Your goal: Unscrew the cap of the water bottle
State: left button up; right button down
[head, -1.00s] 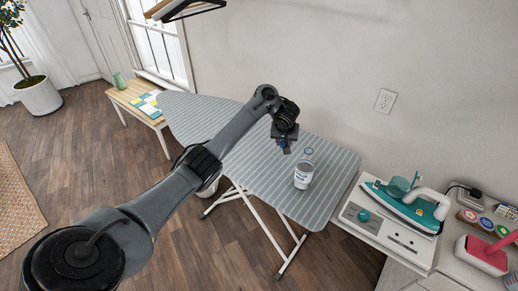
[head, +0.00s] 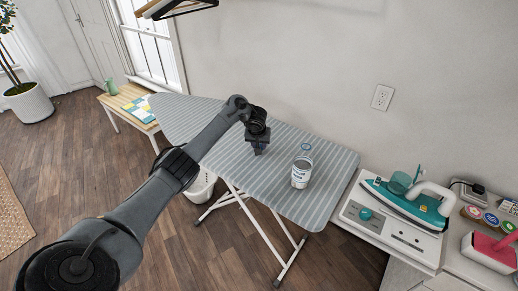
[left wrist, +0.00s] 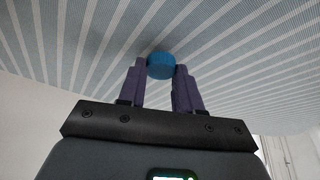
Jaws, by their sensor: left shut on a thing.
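The water bottle (head: 301,173), clear with a white label, stands upright on the striped ironing board (head: 325,192) in the head view. The striped board fills the background there. My right gripper is in neither view.
A low wooden bench (head: 116,98) stands at the left.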

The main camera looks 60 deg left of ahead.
pick_arm(q)
jog(key=shift+f, duration=0.75)
jog(key=o, duration=1)
jog(key=shift+f, duration=0.15)
jog(key=shift+d+r, duration=0.1)
jog(key=shift+r, duration=0.4)
jog(key=shift+p+v, duration=4.2)
jog(key=shift+v, duration=1.55)
